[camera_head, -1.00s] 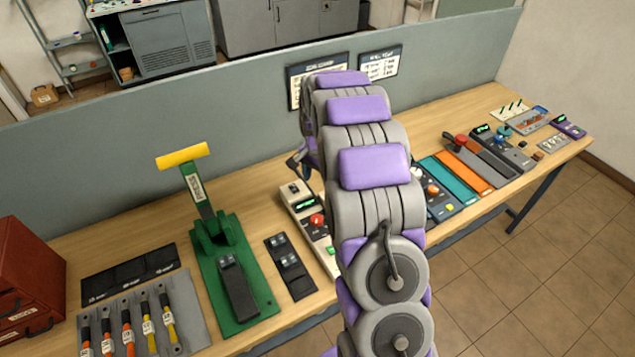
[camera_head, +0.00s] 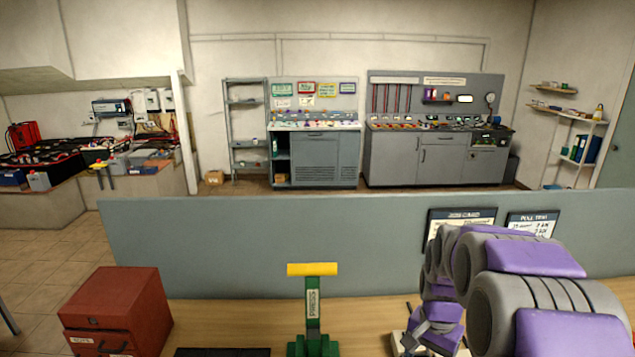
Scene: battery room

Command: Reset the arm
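My arm, grey with purple panels, shows at the lower right of the head view, reaching over the wooden bench towards the grey partition. Part of my gripper (camera_head: 416,336) shows as small dark parts at the lower middle right, close to a pale device on the bench. The arm links hide most of it, and I cannot see whether its fingers are open or shut. Nothing held can be made out.
On the bench (camera_head: 225,312) stand a red cabinet (camera_head: 117,311) and a green press (camera_head: 313,318) with a yellow handle (camera_head: 312,269). A grey partition (camera_head: 270,240) with two posters runs behind. Beyond are grey workbenches (camera_head: 435,155), a shelf rack (camera_head: 247,130) and a battery area (camera_head: 85,150).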

